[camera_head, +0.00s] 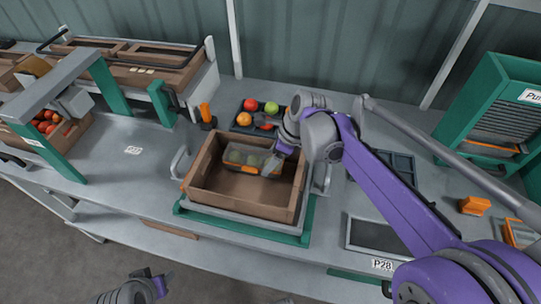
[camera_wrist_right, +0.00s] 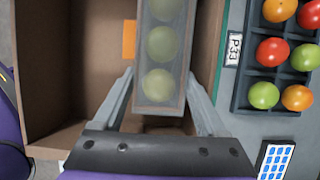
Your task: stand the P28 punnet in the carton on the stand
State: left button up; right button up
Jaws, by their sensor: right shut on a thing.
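The clear punnet (camera_head: 243,158) holds several green tomatoes; no P28 mark is readable on it. It also shows in the right wrist view (camera_wrist_right: 160,95). My right gripper (camera_head: 274,160) is shut on its near end, with a grey finger on each side in the right wrist view (camera_wrist_right: 161,82). The punnet is within the walls of the open brown carton (camera_head: 245,211), towards its back. I cannot tell whether it touches the carton floor. The carton sits on the green-edged stand (camera_head: 245,229). My left gripper (camera_head: 158,284) is low at the bottom edge, away from the carton; its jaws are unclear.
A dark tray (camera_head: 236,123) with red, orange and green tomatoes is behind the carton; a P33 label (camera_wrist_right: 235,48) is beside it. A P28 label (camera_head: 382,265) lies by an empty dark tray (camera_head: 376,236) at right. A green rack (camera_head: 500,95) stands far right.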

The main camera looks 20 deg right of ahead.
jog(key=shift+f, duration=0.65)
jog(key=o, duration=1.2)
jog(key=shift+c, duration=0.7)
